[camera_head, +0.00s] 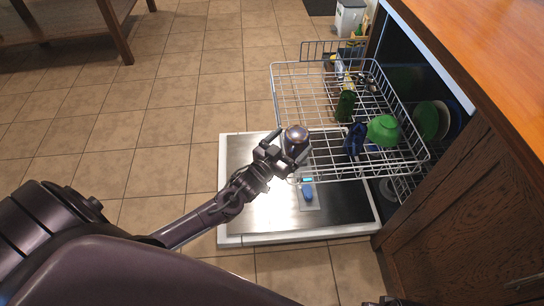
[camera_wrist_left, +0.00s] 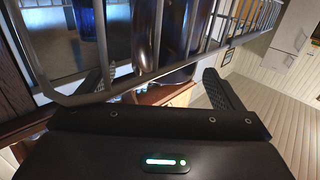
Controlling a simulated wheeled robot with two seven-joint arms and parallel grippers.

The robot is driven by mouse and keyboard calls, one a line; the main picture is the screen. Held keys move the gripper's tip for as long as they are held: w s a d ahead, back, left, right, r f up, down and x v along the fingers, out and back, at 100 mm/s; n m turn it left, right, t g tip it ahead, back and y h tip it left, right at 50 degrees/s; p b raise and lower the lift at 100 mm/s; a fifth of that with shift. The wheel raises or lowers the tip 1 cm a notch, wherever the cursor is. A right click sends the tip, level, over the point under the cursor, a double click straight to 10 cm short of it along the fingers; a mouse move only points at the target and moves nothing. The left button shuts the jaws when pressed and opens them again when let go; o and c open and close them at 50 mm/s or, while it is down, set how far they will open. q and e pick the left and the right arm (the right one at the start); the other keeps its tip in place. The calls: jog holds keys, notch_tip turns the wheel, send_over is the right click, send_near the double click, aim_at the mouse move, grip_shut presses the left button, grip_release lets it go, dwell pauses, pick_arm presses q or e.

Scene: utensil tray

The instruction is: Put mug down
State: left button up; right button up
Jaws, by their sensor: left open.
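A shiny, rounded dark metallic item (camera_head: 296,133), which looks like the mug, is at the front left edge of the upper dishwasher rack (camera_head: 283,95). My left gripper (camera_head: 286,151) is open right beside it, with the fingers apart. In the left wrist view the fingers (camera_wrist_left: 165,82) are spread with nothing clearly between them. A dark glossy item (camera_wrist_left: 180,25), likely the same mug, stands behind the rack wires there. Whether a finger touches it cannot be told.
The rack also holds a green bowl (camera_head: 383,130), dark blue items (camera_head: 355,138) and a green bottle-like item (camera_head: 346,105). The open dishwasher door (camera_head: 245,185) lies below. A wooden counter (camera_head: 490,50) borders the right.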

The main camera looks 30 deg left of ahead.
pick_arm(q)
jog(key=s+a+p, duration=0.1)
jog(key=s+a, duration=0.1)
jog(key=s, duration=0.7)
jog(key=shift+s+r, duration=0.25)
jog(key=shift+s, duration=0.05)
pick_arm(e)
jog(key=f, duration=0.4)
jog(key=shift+s+d, duration=0.2)
jog(key=shift+d, duration=0.05)
jog(key=shift+r, duration=0.1)
